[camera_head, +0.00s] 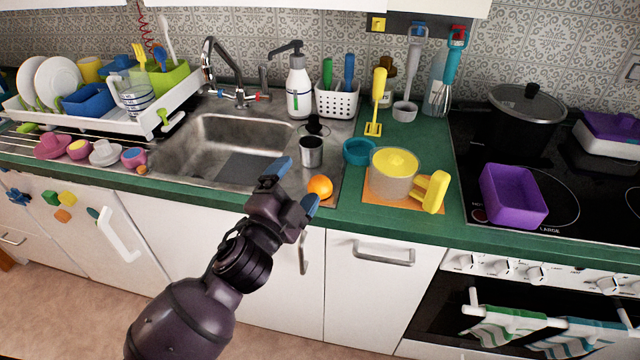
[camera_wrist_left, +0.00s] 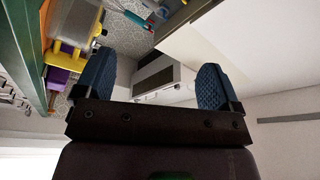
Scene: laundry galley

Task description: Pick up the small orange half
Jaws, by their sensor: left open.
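My right gripper is not in view.
A metal cup (camera_head: 311,152) stands behind the orange half. A teal bowl (camera_head: 357,151) and a yellow-filled pot (camera_head: 393,183) on an orange board are to its right. The sink (camera_head: 190,150) opens to the left. A purple container (camera_head: 514,195) sits on the stove.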

